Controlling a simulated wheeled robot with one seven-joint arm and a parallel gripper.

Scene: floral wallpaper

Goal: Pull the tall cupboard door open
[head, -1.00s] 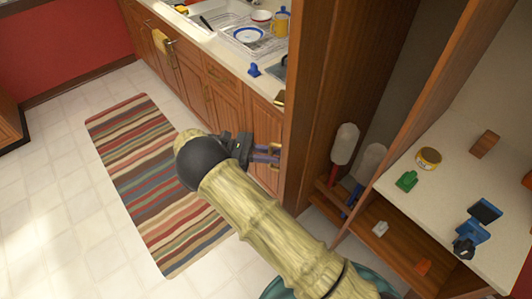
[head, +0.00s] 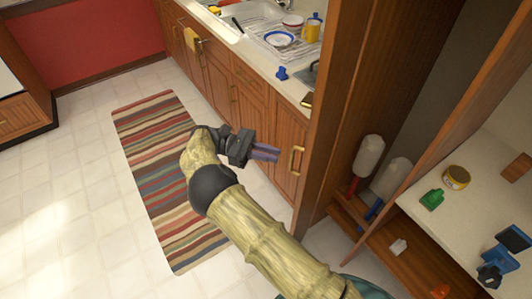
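The tall wooden cupboard (head: 338,110) stands right of center. Its inside is partly exposed, with a brown upright panel (head: 455,125) slanting across the right side. I cannot tell whether this panel is its door or a side wall. My gripper (head: 278,153) is in front of the lower cabinets, left of the tall cupboard.
A white-topped shelf (head: 480,195) at right holds a tin (head: 456,177) and small items. The counter (head: 262,68) holds dishes. A striped rug (head: 160,165) lies on the open floor at left.

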